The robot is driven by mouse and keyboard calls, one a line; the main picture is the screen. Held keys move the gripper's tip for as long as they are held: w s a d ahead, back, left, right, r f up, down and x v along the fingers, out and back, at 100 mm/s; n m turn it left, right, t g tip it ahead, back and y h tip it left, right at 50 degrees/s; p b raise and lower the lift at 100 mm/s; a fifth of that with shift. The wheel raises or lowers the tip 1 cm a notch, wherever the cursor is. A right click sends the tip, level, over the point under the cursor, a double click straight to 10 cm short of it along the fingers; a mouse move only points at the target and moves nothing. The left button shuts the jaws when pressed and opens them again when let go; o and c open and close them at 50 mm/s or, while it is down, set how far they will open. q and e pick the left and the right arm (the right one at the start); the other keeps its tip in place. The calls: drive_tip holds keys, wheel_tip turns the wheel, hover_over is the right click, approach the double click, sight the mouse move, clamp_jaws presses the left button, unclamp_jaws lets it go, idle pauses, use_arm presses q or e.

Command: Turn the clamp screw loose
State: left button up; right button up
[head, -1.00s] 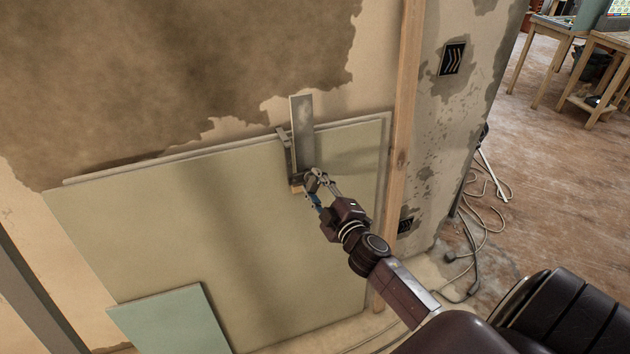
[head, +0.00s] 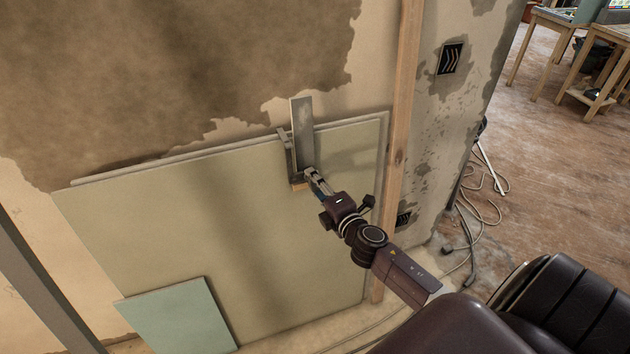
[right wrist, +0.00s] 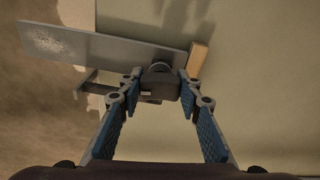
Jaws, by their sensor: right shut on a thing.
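A clamp (head: 285,142) sits over the top edge of large pale green boards (head: 190,220) that lean on the wall. A grey metal plate (head: 302,128) stands upright at the clamp; it also shows in the right wrist view (right wrist: 95,48). My right gripper (head: 311,174) is at the clamp's lower end, and its fingers hide the screw in the head view. In the right wrist view its blue-padded fingers (right wrist: 160,86) are shut around the dark clamp screw part (right wrist: 159,80). A small wood block (right wrist: 199,58) lies just beyond the fingers. My left gripper is out of view.
A wooden post (head: 402,110) stands right of the boards. A smaller teal board (head: 180,318) leans at the lower left. Cables (head: 485,220) lie on the floor at right, and wooden tables (head: 560,45) stand far back. The floor between is mostly open.

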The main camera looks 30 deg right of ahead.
idle(0.4)
drive_tip(key=o, duration=1.2)
drive_tip(key=s, duration=0.4)
drive_tip(key=s+a+r, duration=0.1)
drive_tip(key=s, duration=0.6)
drive_tip(key=shift+s+a+r, duration=0.25)
drive_tip(key=shift+s+r, duration=0.05)
drive_tip(key=shift+s, duration=0.1)
